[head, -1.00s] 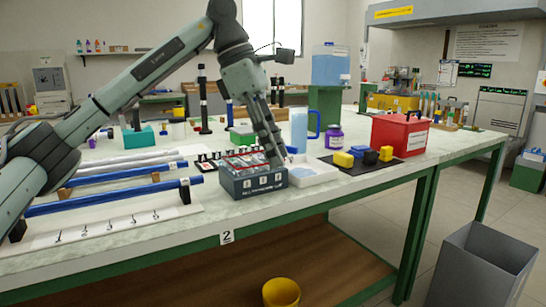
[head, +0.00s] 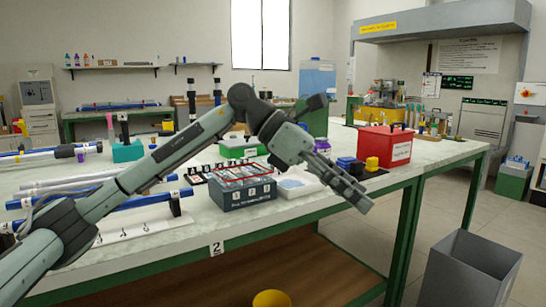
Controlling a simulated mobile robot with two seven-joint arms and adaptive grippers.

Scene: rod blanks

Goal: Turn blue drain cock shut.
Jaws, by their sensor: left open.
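A clear container of blue liquid (head: 317,80) stands on a green stand (head: 316,118) at the back of the bench. I cannot make out a blue drain cock on it; its lower front is partly behind my arm. My left gripper (head: 362,203) is in front of the bench's near edge, pointing down and right. It is open with nothing visible between its fingers, well short of the container. A white tray (head: 290,184) with something pale blue in it lies left of the gripper. My right gripper is out of view.
A grey box with numbered labels (head: 247,194) stands beside the tray. A red box (head: 385,145), yellow block (head: 372,164) and blue block (head: 346,161) are behind the gripper. Blue and white rods lie at left. A grey bin (head: 470,270) stands on the floor.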

